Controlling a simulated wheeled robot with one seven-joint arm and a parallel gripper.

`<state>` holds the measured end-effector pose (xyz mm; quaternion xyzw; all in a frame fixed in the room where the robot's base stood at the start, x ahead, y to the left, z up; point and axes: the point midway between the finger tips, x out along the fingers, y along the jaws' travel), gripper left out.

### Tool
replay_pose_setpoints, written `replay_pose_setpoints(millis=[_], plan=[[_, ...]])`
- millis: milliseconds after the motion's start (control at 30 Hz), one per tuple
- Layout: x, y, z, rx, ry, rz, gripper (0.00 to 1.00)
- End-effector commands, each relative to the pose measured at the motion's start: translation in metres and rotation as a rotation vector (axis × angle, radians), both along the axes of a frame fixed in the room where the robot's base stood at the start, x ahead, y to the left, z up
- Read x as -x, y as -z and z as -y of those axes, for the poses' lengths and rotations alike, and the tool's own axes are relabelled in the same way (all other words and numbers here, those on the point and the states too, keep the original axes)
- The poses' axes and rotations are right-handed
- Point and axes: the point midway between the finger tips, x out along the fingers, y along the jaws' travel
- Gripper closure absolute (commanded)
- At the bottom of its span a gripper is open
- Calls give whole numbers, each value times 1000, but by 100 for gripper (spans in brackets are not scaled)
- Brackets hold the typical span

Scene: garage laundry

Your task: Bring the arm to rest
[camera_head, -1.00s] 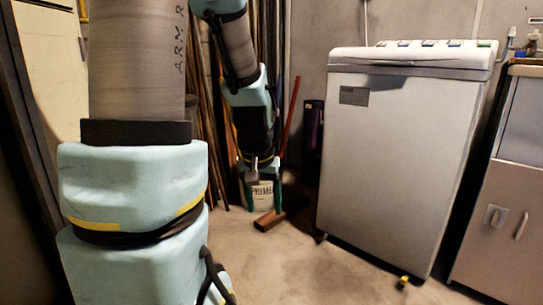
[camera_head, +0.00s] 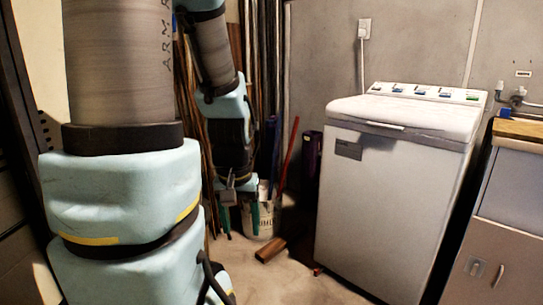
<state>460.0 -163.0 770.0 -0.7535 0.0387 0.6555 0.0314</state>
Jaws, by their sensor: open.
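My arm comes down from the top left of the head view, bends, and hangs with its wrist pointing down. My gripper (camera_head: 240,222) is at the lower end. Its two green fingers are apart, with no object seen held between them. Behind it in the picture is a white bucket (camera_head: 262,219) with dark lettering, partly covered by a finger. I cannot tell how far the fingers are from the bucket.
A white top-loading washing machine (camera_head: 390,200) stands right of the arm. A cabinet with a sink (camera_head: 500,230) is at the far right. Long poles (camera_head: 189,120) lean against the wall behind the arm. A brown block (camera_head: 271,249) lies on the floor (camera_head: 310,285).

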Motion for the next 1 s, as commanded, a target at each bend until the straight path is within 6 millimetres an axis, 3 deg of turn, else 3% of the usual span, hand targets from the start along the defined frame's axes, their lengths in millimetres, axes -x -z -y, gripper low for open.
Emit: replay_pose_setpoints(millis=[33, 300, 433, 633, 1000], plan=[[0, -34, 0, 0, 0, 0, 32], [0, -117, 0, 0, 0, 0, 32], [0, -147, 0, 0, 0, 0, 32], [0, -168, 0, 0, 0, 0, 32], [0, -167, 0, 0, 0, 0, 32]])
